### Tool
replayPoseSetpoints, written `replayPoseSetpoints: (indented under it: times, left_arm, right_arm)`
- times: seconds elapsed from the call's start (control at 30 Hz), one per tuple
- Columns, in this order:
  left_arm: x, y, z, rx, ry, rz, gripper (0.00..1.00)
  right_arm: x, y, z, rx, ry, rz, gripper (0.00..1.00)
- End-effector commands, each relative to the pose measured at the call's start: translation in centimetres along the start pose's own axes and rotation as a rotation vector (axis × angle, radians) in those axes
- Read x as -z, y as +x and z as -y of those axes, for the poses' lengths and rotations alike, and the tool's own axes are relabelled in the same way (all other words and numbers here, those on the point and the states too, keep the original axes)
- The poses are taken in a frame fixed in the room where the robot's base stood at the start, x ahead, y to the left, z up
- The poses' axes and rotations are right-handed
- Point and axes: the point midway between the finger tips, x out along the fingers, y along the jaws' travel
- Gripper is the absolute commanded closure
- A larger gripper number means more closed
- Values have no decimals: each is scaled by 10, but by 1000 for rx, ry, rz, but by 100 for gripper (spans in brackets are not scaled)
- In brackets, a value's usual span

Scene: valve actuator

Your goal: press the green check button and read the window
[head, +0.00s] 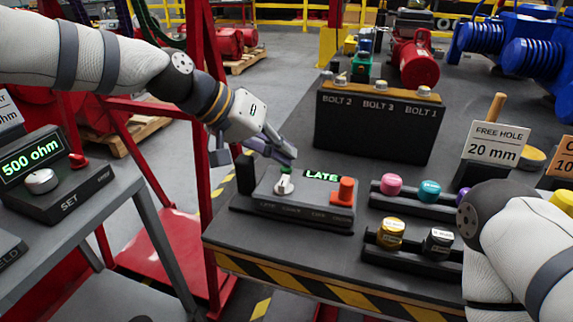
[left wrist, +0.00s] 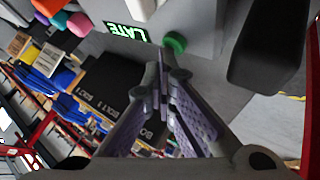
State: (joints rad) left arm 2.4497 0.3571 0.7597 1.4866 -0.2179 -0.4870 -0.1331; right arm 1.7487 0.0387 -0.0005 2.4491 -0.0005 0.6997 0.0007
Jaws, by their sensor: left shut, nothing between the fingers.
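The check box (head: 270,198) stands on the dark bench, with a lit window (head: 322,176) reading LATE in green. The window also shows in the left wrist view (left wrist: 127,31). The green button (left wrist: 175,42) is on the box top; in the head view it is mostly hidden behind a white knob and my fingers. My left gripper (head: 290,157) is shut and empty, its tips just by the green button. In the left wrist view the gripper tips (left wrist: 162,62) appear close beside the button; I cannot tell whether they touch it. My right gripper is out of view.
An orange-red knob (head: 344,191) is on the box's right. A bolt rack (head: 375,128) stands behind it. Racks with pink (head: 391,184), teal (head: 429,191) and yellow (head: 391,233) parts are to the right. A red post (head: 203,150) stands left of the bench.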

Motion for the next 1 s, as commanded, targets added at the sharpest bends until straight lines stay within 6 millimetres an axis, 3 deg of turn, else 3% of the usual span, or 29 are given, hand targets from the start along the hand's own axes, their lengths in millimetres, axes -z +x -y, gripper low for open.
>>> replayPoseSetpoints:
  times: [0.2,0.53,1.0]
  left_arm:
    - [7,-11,-8,1,2,-2,100]
    - [8,-12,-9,0,1,-1,100]
    - [32,-44,-32,1,3,-5,100]
  right_arm:
    - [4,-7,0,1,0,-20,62]
    - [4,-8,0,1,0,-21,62]
    - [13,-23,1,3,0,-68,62]
